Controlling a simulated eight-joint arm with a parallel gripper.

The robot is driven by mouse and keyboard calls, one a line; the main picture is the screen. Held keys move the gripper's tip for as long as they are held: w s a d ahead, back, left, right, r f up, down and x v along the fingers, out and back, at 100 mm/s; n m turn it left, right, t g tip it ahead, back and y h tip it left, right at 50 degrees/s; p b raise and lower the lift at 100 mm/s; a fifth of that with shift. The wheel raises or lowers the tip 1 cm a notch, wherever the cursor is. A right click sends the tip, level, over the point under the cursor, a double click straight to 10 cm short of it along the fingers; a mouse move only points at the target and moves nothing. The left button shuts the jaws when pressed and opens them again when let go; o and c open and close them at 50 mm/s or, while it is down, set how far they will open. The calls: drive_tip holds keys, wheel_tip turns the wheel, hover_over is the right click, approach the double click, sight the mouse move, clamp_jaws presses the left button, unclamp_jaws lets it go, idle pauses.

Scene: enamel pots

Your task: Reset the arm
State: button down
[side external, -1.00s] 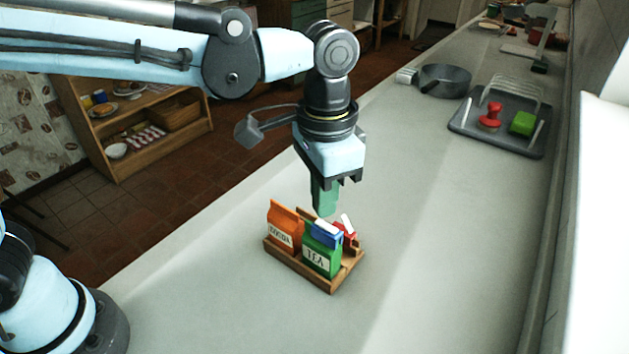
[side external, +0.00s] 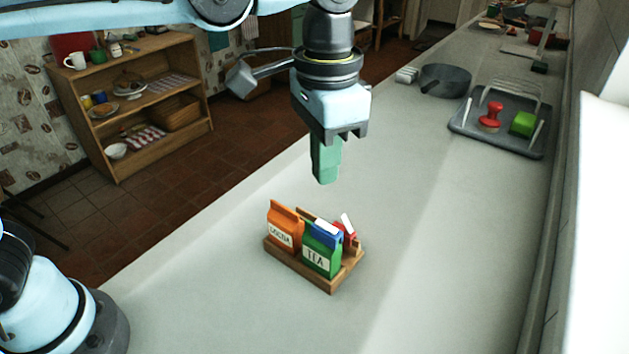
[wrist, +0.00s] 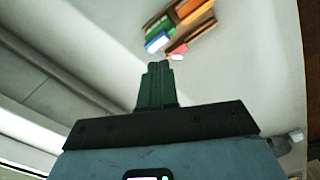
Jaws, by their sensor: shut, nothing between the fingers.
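My gripper (side external: 326,180) hangs pointing down above the counter, its green fingers shut with nothing between them. It is above and slightly behind a wooden rack (side external: 333,285) that holds an orange cocoa packet (side external: 284,229), a green tea packet (side external: 322,250), a blue packet (side external: 327,234) and a red packet (side external: 346,230). The gripper is clear of the packets. In the wrist view the shut fingers (wrist: 158,68) point toward the rack (wrist: 207,34) at the top, with a gap of bare counter between.
A dark tray (side external: 497,148) at the back right holds a red object (side external: 491,117), a green block (side external: 523,124) and a rack. A dark pan (side external: 445,79) stands left of it. The right of the counter is clear. A wooden shelf (side external: 148,105) stands beyond the counter at left.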

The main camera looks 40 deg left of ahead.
drive_tip(key=s+a+f+n+t, duration=0.2)
drive_tip(key=a+f+n+t, duration=0.1)
drive_tip(key=a, duration=0.7)
drive_tip(key=s+a+f+n+t, duration=0.2)
drive_tip(key=a+f+n+t, duration=0.1)
drive_tip(key=a, duration=0.8)
drive_tip(key=shift+s+a+f+t, duration=0.2)
drive_tip(key=shift+a+f+t, duration=0.1)
drive_tip(key=shift+f+t, duration=0.35)
